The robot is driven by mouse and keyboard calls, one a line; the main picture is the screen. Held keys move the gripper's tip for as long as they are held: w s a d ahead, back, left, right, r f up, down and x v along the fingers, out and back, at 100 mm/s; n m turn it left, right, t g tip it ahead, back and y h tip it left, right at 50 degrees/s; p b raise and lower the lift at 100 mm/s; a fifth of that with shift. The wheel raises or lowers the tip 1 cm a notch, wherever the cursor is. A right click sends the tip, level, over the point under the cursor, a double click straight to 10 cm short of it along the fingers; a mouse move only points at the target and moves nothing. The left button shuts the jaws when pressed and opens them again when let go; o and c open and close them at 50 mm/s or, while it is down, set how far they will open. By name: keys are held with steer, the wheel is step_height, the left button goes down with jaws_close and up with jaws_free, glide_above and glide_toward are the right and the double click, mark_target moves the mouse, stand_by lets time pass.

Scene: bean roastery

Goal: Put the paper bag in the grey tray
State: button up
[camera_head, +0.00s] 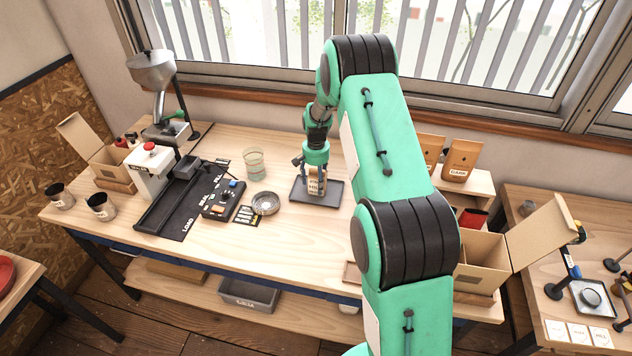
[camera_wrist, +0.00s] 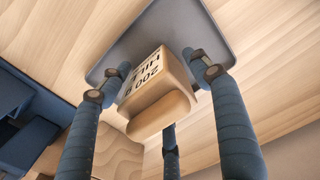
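The paper bag (camera_head: 316,187) is small and tan with a printed label. It stands upright in or just above the grey tray (camera_head: 299,194) on the workbench; I cannot tell whether it touches the tray floor. My gripper (camera_head: 316,175) points down over the tray. In the wrist view, the fingers of my gripper (camera_wrist: 160,85) close in around the paper bag (camera_wrist: 160,108), one on each side and a third at the near side. They appear to be against it. The grey tray (camera_wrist: 125,50) lies behind the bag there.
A glass beaker (camera_head: 254,164), a round metal dish (camera_head: 265,203) and a control box (camera_head: 223,200) stand left of the tray. Brown bags (camera_head: 461,159) stand on a riser to the right, near an open carton (camera_head: 483,258). My arm hides part of the bench.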

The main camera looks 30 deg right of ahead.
mark_target(316, 169)
stand_by(0.3)
step_height(316, 169, up, 11)
steer(key=shift+r+p, duration=0.2)
steer(key=shift+p, duration=0.25)
steer(key=shift+r, duration=0.45)
stand_by(0.4)
